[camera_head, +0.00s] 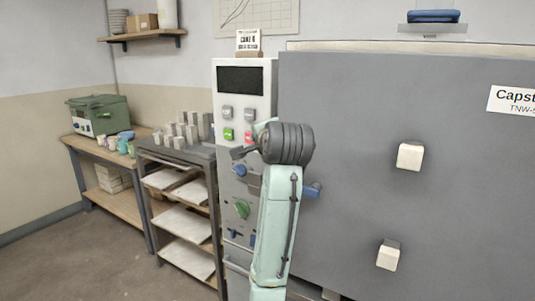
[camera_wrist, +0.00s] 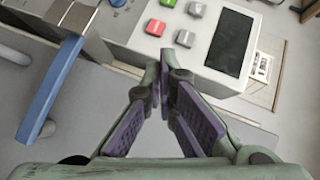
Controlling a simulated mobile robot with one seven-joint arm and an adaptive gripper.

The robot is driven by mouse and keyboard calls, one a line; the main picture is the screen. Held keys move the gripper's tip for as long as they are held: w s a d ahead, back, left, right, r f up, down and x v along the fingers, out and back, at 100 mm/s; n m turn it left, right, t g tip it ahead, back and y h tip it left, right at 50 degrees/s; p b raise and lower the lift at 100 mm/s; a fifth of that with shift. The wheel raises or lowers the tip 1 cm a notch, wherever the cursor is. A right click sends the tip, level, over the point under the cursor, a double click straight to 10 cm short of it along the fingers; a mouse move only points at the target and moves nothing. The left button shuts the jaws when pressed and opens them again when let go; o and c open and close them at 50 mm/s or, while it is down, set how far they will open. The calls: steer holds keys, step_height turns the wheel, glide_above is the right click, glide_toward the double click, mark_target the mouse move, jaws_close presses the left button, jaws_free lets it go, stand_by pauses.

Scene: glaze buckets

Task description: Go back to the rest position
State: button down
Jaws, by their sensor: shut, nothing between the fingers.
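My gripper (camera_wrist: 164,75) is shut and empty in the wrist view, its purple-padded fingers meeting at the tips. The fingers are in front of the pale control panel (camera_wrist: 138,32), close to its red button (camera_wrist: 155,27); I cannot tell whether they touch it. In the head view my mint arm rises in front of the control panel (camera_head: 224,180), and its dark ribbed joint hides most of the gripper. The panel has a dark screen (camera_head: 241,80), grey buttons, a green button (camera_head: 228,134) and knobs.
The large grey kiln door (camera_head: 345,110) with pale blocks fills the right. A blue handle (camera_head: 313,190) sticks out beside my arm and shows in the wrist view (camera_wrist: 50,90). A shelf rack (camera_head: 178,207) and wooden bench (camera_head: 118,200) stand left. Floor (camera_head: 90,265) is clear at lower left.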

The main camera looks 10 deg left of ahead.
steer(key=shift+s+r, duration=0.2)
steer(key=shift+r, duration=0.05)
